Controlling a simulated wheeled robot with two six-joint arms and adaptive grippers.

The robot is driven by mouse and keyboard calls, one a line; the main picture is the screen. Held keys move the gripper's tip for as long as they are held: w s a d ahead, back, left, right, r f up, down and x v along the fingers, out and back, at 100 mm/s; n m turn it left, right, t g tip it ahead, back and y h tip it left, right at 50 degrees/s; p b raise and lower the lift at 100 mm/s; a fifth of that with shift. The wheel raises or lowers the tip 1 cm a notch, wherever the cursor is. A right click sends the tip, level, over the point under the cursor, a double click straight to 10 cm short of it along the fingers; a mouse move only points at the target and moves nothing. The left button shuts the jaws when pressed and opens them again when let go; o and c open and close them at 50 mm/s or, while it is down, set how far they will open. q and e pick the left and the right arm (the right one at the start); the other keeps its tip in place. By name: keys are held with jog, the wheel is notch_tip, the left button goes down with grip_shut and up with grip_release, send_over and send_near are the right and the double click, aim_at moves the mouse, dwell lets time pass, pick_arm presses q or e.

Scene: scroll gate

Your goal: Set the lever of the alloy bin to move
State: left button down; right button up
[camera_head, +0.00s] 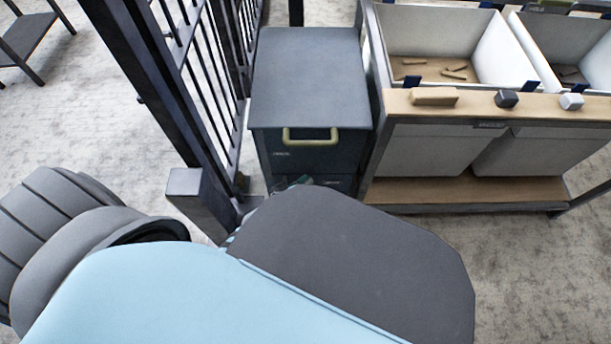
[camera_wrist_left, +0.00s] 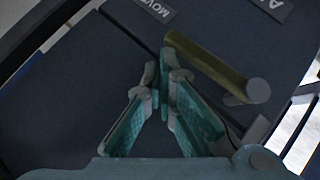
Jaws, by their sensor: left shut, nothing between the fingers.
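The dark bin (camera_head: 310,80) stands beyond my left arm in the head view, with a pale yellow handle (camera_head: 311,141) on its front. Small lettering below the handle is too small to read. My left gripper (camera_head: 294,184) shows only in part, low before the bin front, mostly behind my arm. In the left wrist view the gripper (camera_wrist_left: 165,68) is shut and empty, its teal fingers meeting close beside an olive bar (camera_wrist_left: 212,66) with a round grey end. I cannot tell for sure whether this bar is the lever or the handle. A MOVE label (camera_wrist_left: 155,10) sits above the fingertips.
A dark barred gate (camera_head: 205,80) stands left of the bin. A rack with a wooden front rail (camera_head: 455,106) and white tubs (camera_head: 432,40) is close on the right. Another label (camera_wrist_left: 272,8), cut off after "A", shows in the wrist view. Floor is clear at lower right.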

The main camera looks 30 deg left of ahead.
pick_arm(q)
jog(key=d+v, duration=0.1)
jog(key=v, duration=0.6)
jog(key=shift+s+a, duration=0.2)
jog(key=shift+a, duration=0.35)
